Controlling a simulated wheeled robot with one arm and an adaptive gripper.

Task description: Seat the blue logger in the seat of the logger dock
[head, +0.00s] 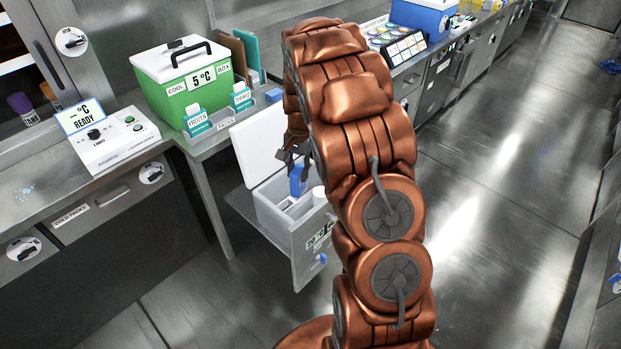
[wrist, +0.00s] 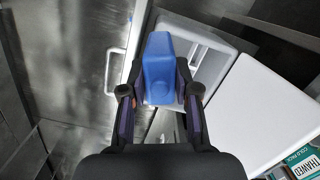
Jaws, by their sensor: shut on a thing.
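The blue logger (head: 296,181) is in my gripper (head: 291,156), over the open white cool box (head: 268,215) in the head view. In the wrist view the logger (wrist: 160,68) stands between the two fingers of my gripper (wrist: 160,98), which are shut on its sides. It overlaps the left part of the box (wrist: 228,62) in that view, and I cannot tell its height above the box. A pale slotted insert (wrist: 200,57) shows inside the box. I cannot tell for certain whether this is the logger dock; my arm and the logger hide part of the inside.
The box's white lid (head: 258,140) stands open at the counter side; it also shows in the wrist view (wrist: 262,112). A green cool box (head: 178,98) and a rack of packs (head: 212,124) are on the counter. A white console (head: 112,138) stands left. Floor at right is clear.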

